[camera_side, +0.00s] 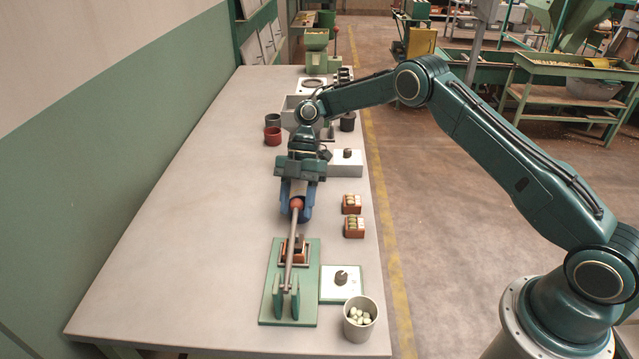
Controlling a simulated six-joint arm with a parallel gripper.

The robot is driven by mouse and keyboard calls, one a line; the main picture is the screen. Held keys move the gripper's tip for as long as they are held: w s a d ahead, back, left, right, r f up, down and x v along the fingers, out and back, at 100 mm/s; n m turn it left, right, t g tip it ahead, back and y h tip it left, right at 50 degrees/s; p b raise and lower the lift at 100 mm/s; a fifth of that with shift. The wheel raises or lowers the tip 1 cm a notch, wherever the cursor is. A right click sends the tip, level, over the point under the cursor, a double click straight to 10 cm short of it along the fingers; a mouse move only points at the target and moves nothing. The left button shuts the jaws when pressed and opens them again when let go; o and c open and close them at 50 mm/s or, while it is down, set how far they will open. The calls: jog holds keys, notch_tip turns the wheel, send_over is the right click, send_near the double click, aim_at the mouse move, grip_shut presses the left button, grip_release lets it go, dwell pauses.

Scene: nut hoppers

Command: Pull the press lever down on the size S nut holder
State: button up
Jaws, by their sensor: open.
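The green press (305,308) stands on the near part of the table. Its grey lever (292,240) runs from the green brackets at the near end out to a red knob (296,203). An orange-red holder (303,254) sits on the press plate under the lever, partly hidden by it; I cannot read a size mark. My gripper (297,212) points down with its blue fingers open on either side of the knob. I cannot tell whether they touch it.
A white plate with a dark piece (356,292) and a grey cup of pale nuts (360,325) are right of the press. Two small orange holders (352,209) (354,232) stand near the right edge. Cups and boxes stand farther back. The table's left side is clear.

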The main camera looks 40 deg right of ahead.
jog(key=shift+s+a+r+t+h, duration=0.1)
jog(key=shift+r+t+h, duration=0.25)
jog(key=shift+r, duration=0.6)
jog(key=shift+s+a+r+t+h, duration=0.1)
jog(key=shift+r+t+h, duration=0.25)
jog(key=shift+r, duration=0.55)
jog(key=shift+s+a+r+t+h, duration=0.1)
jog(key=shift+r+t+h, duration=0.25)
jog(key=shift+r, duration=0.6)
jog(key=s+a+r+t+h, duration=0.3)
jog(key=s+a+r, duration=1)
jog(key=r, duration=0.4)
jog(key=shift+s+a, duration=0.15)
jog(key=shift+s, duration=0.1)
jog(key=s+d+r+m+t, duration=0.25)
jog(key=s+d+m, duration=0.4)
jog(key=d, duration=0.35)
jog(key=s+d+r+m+t, duration=0.1)
jog(key=s+d+r+m, duration=0.2)
jog(key=s+d+m, duration=0.45)
jog(key=s+d+f+m+t, duration=0.1)
jog(key=s+d+f+m, duration=0.2)
jog(key=s+d+m, duration=0.3)
jog(key=shift+d+m+h, duration=0.3)
jog(key=shift+m+h, duration=0.05)
jog(key=shift+m, duration=0.45)
